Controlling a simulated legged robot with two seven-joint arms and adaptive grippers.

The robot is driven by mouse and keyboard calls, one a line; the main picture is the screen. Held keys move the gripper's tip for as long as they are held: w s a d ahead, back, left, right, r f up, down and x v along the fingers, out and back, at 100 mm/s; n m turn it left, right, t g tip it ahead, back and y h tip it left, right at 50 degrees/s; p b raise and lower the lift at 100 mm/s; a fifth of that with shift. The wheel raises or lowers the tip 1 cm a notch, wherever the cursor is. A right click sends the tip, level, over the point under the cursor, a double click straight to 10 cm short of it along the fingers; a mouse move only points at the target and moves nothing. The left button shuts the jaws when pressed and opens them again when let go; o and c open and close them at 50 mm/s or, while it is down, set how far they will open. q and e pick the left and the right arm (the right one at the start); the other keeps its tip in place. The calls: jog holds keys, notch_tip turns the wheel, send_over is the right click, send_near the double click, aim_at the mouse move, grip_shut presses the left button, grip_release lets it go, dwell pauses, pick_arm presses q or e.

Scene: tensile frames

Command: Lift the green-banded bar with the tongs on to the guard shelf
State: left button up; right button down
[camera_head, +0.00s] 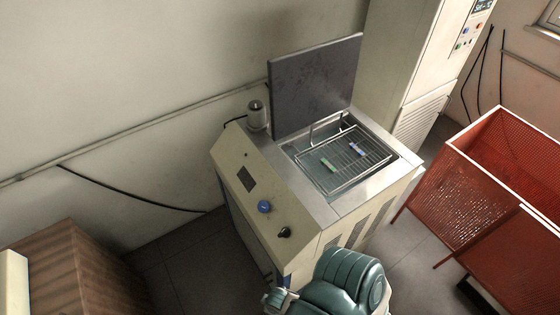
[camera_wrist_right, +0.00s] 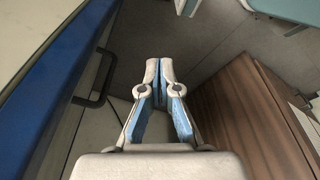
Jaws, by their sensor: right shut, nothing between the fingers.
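A wire rack (camera_head: 342,160) sits in the open bath of a cream machine (camera_head: 250,193). Two small bars lie on the rack. One bar (camera_head: 328,164) looks greenish. The other bar (camera_head: 357,148) looks pale with a bluish-violet part. They are too small to read the bands surely. My right gripper (camera_wrist_right: 159,66) is shut and empty in the right wrist view, away from the bars. I cannot make out the tongs or identify a guard shelf. My left gripper is not in view.
A dark lid (camera_head: 315,87) stands upright behind the bath. A metal cylinder (camera_head: 257,115) stands at its left. Red mesh guards (camera_head: 480,170) stand to the right. In the wrist view, a wooden cabinet (camera_wrist_right: 235,120) is at right and a blue-edged unit (camera_wrist_right: 65,55) at left.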

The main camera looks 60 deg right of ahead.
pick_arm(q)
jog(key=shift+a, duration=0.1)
